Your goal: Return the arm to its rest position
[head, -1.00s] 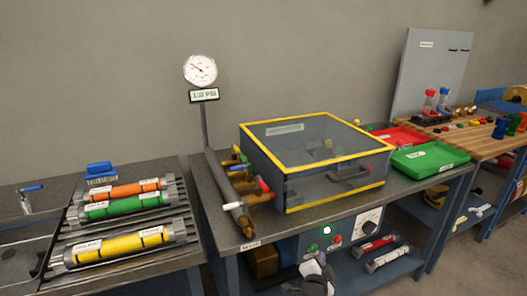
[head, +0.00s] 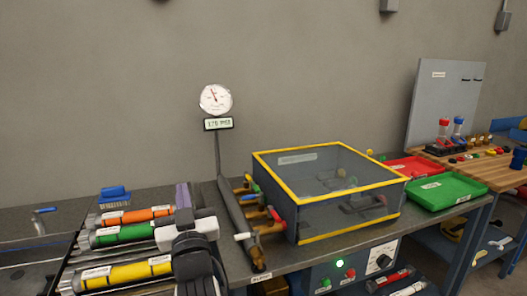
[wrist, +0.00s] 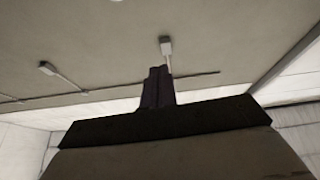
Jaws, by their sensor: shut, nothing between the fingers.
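My arm rises from the bottom of the head view, left of centre. Its gripper (head: 183,196) points up in front of the bench, beside the coloured cylinders. In the wrist view my gripper (wrist: 158,72) has its dark fingers together with nothing between them, and the wall and ceiling lie beyond. The arm hides the right ends of the orange cylinder (head: 137,217), the green cylinder (head: 125,234) and the yellow cylinder (head: 125,274).
A yellow-edged clear box (head: 335,225) stands on the middle bench, with a pipe manifold and a dial gauge (head: 215,99) to its left. A red tray (head: 410,167) and a green tray (head: 447,189) are at right.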

